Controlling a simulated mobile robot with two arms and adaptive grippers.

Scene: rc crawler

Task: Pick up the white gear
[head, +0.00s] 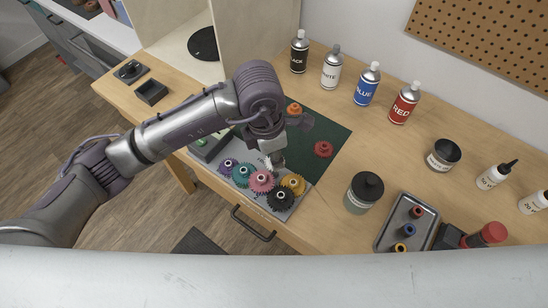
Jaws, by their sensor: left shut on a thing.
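My left gripper (276,162) reaches down from the left over the grey gear tray (295,207). It is shut on a small pale gear, which I take to be the white gear; the fingers hide most of it. The gripper is just above and behind the pink gear (262,182). I cannot tell whether the held gear touches the tray. My right gripper is not in view.
Purple (228,166), teal (243,175), yellow (294,184) and black (281,201) gears sit close by on the tray. A red gear (323,149) and an orange gear (294,109) lie on the dark green mat (333,134). A dark-lidded jar (362,194) stands to the right.

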